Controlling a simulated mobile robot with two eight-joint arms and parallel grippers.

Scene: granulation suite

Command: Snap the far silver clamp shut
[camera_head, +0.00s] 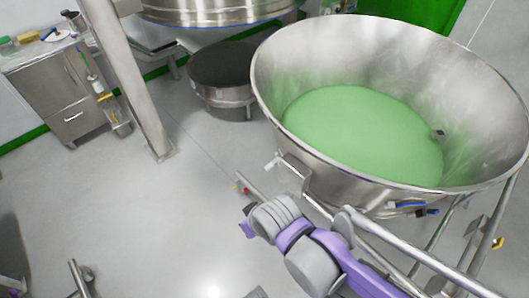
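A large steel bowl (300,62) holding green material (360,130) fills the right of the head view. No part stands out clearly as the far silver clamp. A small silver fitting (287,168) projects from the bowl's left side below the rim. A purple and grey arm comes in from the lower right. Its wrist end, with my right gripper (246,228), is below and left of that fitting, apart from it. The fingers are mostly hidden by the wrist, so their opening does not show.
Steel frame tubes (410,250) run under the bowl at right. A blue-handled part (410,205) sits under its front rim. A steel post (128,80), a cabinet (60,95) and a dark-topped round vessel (222,68) stand behind. The grey floor (150,215) at left is mostly clear.

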